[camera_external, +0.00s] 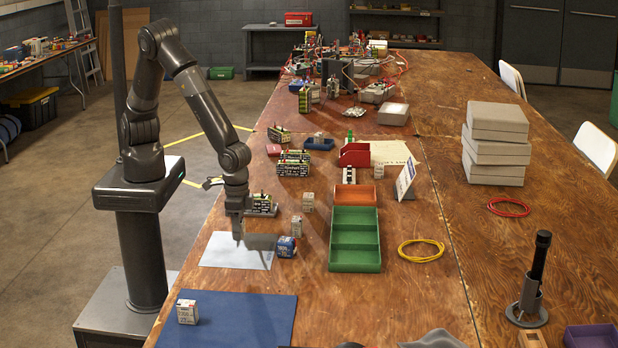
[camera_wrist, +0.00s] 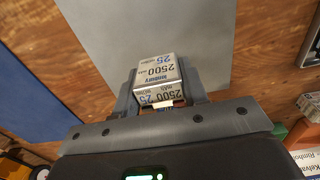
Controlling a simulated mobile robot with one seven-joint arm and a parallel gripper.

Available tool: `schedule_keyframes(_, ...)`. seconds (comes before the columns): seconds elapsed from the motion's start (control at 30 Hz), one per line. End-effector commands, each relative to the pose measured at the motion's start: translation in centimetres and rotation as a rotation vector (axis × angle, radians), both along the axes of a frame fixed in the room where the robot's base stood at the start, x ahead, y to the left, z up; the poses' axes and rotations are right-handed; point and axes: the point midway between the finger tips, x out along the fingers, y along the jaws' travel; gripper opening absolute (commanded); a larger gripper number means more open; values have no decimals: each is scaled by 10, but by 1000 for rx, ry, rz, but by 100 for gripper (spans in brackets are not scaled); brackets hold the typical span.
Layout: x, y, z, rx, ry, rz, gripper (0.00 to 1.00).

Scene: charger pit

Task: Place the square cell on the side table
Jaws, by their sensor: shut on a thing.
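My gripper (camera_wrist: 158,92) is shut on a pale box-shaped cell (camera_wrist: 156,68) marked 2500 and 25, with a squarish end face. The wrist view shows it between the fingers over the pale grey sheet (camera_wrist: 150,25). In the external view my gripper (camera_external: 260,241) is low over the right part of this sheet (camera_external: 222,252); I cannot make out the held cell there. A blue and white cell (camera_external: 287,247) shows just right of the gripper. A table with goods (camera_external: 40,57) stands at the left, and a grey table (camera_external: 278,40) at the back; which is the side table is unclear.
A white cell (camera_external: 187,312) stands on the blue mat (camera_external: 240,318). Small cells (camera_external: 297,226) stand beyond the gripper. A green tray (camera_external: 355,266) is to the right, then a yellow cable (camera_external: 421,250) and stacked grey boxes (camera_external: 495,145).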

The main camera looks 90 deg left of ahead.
Motion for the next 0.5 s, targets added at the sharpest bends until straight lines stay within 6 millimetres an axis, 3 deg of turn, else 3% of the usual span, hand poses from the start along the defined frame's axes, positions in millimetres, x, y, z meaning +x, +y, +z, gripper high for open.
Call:
schedule_keyframes(0.3,0,0,-38,1,1,1,14)
schedule_keyframes(0.5,0,0,-39,-1,0,0,14)
